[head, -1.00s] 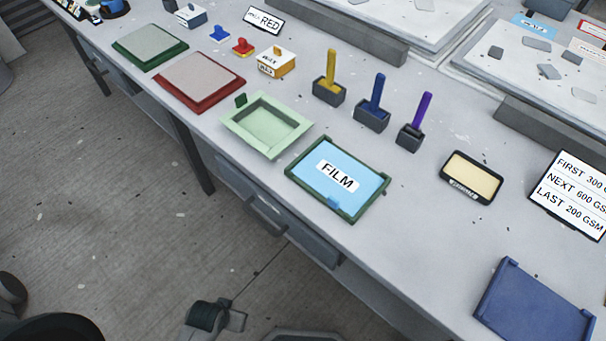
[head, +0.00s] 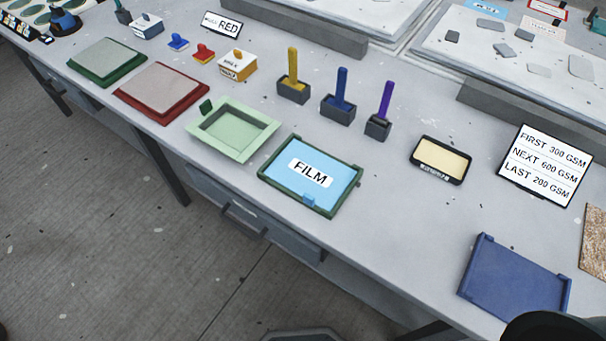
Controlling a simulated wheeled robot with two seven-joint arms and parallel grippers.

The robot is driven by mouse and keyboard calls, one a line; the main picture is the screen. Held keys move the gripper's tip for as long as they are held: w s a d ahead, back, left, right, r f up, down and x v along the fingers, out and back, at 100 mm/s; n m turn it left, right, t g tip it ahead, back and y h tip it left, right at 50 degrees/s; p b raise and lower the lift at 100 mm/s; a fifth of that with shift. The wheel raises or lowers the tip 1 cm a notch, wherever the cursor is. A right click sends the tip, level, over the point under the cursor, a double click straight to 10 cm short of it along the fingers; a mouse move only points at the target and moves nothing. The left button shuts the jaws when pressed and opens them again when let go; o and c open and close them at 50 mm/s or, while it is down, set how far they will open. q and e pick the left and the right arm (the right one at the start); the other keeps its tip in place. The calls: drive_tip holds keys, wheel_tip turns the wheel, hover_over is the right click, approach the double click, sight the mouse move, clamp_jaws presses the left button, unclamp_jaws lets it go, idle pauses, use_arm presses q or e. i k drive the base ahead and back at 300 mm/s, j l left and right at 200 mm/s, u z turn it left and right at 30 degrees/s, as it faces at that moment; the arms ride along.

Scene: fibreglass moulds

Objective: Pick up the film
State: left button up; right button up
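The film (head: 335,178) is a light blue sheet with a white label reading FILM. It lies flat in a dark green frame tray (head: 267,181) near the front edge of the bench. A small blue tab (head: 309,200) shows at its front edge. Neither of my grippers can be made out in the head view, so nothing is seen touching the film.
A pale green mould (head: 262,140) sits left of the film. Rollers in dark holders, such as the blue one (head: 339,105), stand behind. A cream pad (head: 441,160), a blue tray (head: 513,278) and a text sign (head: 544,166) are to the right. Bench around the film is mostly clear.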

sight(321, 180)
drive_tip(key=j+z, duration=0.15)
drive_tip(key=j, duration=0.25)
drive_tip(key=k+j+z, duration=0.15)
drive_tip(key=j, duration=0.2)
drive_tip(key=k+j+z, duration=0.15)
drive_tip(key=j, duration=0.2)
drive_tip(key=j+z, duration=0.15)
drive_tip(key=j, duration=0.2)
drive_tip(key=k+j+z, duration=0.15)
drive_tip(key=j, duration=0.2)
